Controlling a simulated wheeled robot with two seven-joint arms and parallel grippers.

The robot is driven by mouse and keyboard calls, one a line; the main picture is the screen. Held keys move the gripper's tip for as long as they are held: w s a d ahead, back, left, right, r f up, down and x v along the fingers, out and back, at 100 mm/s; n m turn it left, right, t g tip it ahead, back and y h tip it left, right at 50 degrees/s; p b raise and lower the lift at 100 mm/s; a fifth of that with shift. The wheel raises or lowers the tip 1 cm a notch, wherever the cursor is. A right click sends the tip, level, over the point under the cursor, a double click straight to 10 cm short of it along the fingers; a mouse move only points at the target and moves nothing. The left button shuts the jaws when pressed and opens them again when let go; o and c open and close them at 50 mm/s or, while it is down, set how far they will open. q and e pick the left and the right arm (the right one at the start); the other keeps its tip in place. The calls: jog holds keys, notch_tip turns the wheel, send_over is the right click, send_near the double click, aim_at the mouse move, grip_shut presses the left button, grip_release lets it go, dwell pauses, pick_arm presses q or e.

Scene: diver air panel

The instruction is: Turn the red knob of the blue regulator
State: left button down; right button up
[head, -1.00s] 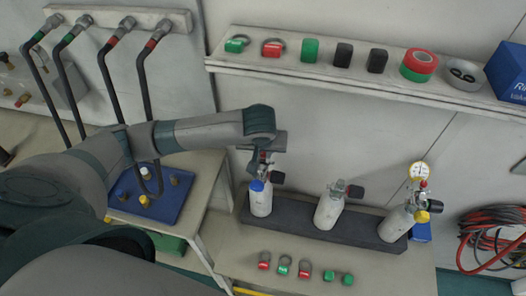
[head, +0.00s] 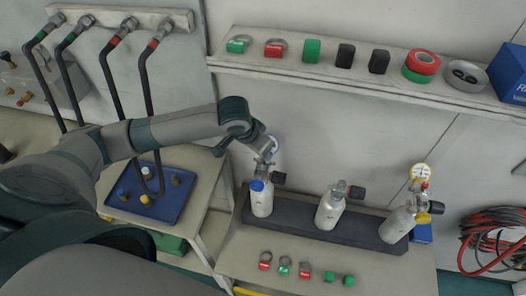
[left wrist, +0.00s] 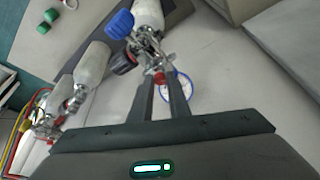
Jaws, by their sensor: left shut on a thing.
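The blue regulator sits on the left white cylinder (head: 261,204), with a blue knob (head: 257,186) and a black knob (head: 279,179). In the left wrist view its blue knob (left wrist: 119,24) is at the top. The red knob (left wrist: 159,78) shows between my left fingertips, with a blue-rimmed gauge (left wrist: 178,87) just behind them. In the head view the gauge (head: 273,144) peeks out beside my left gripper (head: 265,152), which hides the red knob. My left gripper is shut on the red knob. My right gripper is not in view.
Two more white cylinders, middle (head: 330,212) and right (head: 396,226), stand in the dark rack (head: 290,222). The right one carries a yellow-rimmed gauge (head: 421,174). A shelf (head: 300,67) with small parts runs above. Tags lie in front of the rack. A blue tray (head: 130,207) is left.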

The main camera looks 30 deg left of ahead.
pick_arm(q)
jog(key=m, duration=0.1)
jog(key=m+h, duration=0.1)
jog(key=m, duration=0.1)
jog(key=shift+w+a+m+g, duration=0.15)
jog(key=shift+a+m+g, duration=0.05)
jog(key=shift+m+g, duration=0.1)
jog(key=m+g+h, duration=0.1)
jog(key=m, duration=0.2)
jog(key=shift+w+a+m, duration=0.1)
jog(key=shift+m, duration=0.2)
jog(key=m+g+h, duration=0.1)
jog(key=m, duration=0.2)
jog(key=shift+w+a+m, duration=0.1)
jog(key=shift+w+m, duration=0.05)
jog(key=shift+m, duration=0.15)
jog(key=shift+w+m+g, duration=0.1)
jog(key=shift+m+g, duration=0.5)
jog(key=shift+m, duration=0.9)
jog(key=c, duration=1.7)
grip_release()
jog(key=shift+o, duration=0.2)
jog(key=shift+r+b, duration=0.1)
jog(key=shift+b, duration=0.25)
